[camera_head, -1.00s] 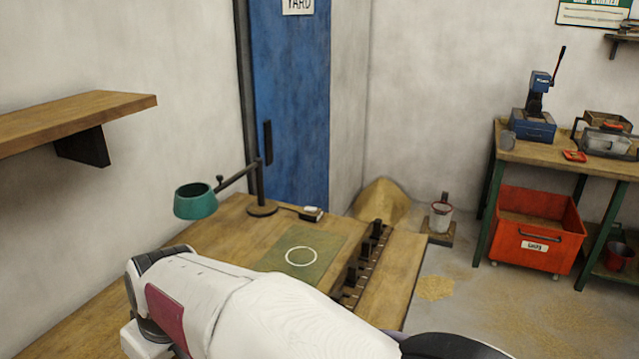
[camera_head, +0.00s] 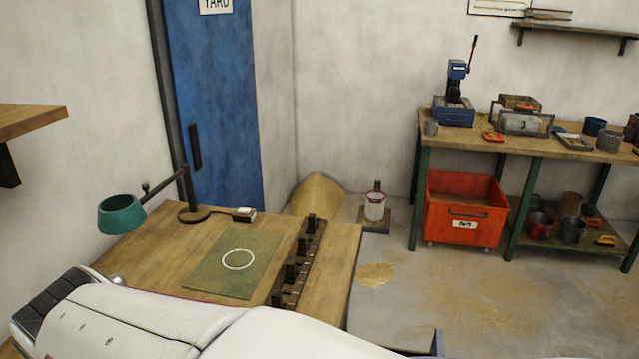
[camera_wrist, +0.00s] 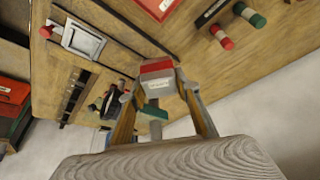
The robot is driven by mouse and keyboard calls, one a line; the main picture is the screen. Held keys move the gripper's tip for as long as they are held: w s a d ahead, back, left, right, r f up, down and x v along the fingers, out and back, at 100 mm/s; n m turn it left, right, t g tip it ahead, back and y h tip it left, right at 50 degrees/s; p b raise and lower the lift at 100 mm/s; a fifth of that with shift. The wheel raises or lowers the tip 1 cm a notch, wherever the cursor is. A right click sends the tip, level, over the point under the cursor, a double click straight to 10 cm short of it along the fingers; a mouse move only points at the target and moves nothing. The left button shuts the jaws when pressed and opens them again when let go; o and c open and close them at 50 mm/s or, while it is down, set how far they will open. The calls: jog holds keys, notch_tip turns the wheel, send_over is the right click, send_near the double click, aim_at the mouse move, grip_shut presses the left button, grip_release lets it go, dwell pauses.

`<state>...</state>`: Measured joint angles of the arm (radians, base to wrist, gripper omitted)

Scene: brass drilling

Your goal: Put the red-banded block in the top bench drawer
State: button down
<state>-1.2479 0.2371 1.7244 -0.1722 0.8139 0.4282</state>
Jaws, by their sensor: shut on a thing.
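In the wrist view, my gripper (camera_wrist: 160,88) is shut on the red-banded block (camera_wrist: 157,68). The block is pale with a red band across its top and a small label on the face toward the camera. One finger lies along each side of it. It appears over the wooden surface of a bench, but I cannot tell how high. In the head view my white arm crosses the bottom edge, and the gripper and block are out of sight. I cannot clearly identify the top bench drawer in either view.
The near bench (camera_head: 150,245) bears a green mat (camera_head: 215,270), a black rack (camera_head: 298,262) and a teal lamp (camera_head: 122,214). A far bench (camera_head: 470,144) holds a blue press (camera_head: 455,108), with a red bin (camera_head: 465,208) below. Floor between them is mostly open.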

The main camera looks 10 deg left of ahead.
jog(key=shift+s+d+r+m, duration=0.1)
jog(key=shift+d+r+m, duration=0.2)
jog(key=shift+d, duration=0.15)
jog(key=shift+s+d+r+m, duration=0.1)
jog(key=shift+d+r+m, duration=0.1)
jog(key=shift+d+m, duration=0.15)
jog(key=w+d+f+m+t+h, duration=0.15)
jog(key=w+d+f, duration=0.25)
jog(key=w+d, duration=0.65)
jog(key=w+d+f+m, duration=0.3)
jog(key=w+d+f, duration=0.1)
jog(key=w+d, duration=0.65)
jog(key=w+d+f+m, duration=0.1)
jog(key=w+d+f, duration=0.1)
jog(key=d, duration=0.7)
jog(key=w+d+f+m+h, duration=0.1)
jog(key=w+d+f+m, duration=0.1)
jog(key=d, duration=0.8)
jog(key=w+d+f+m+h, duration=0.1)
jog(key=d+f, duration=0.2)
jog(key=d, duration=0.6)
jog(key=shift+w+d+f+m, duration=0.3)
jog(key=shift+w+d, duration=0.1)
jog(key=s+f, duration=0.4)
jog(key=f, duration=0.1)
jog(key=shift+s+f, duration=0.3)
jog(key=shift+f, duration=0.05)
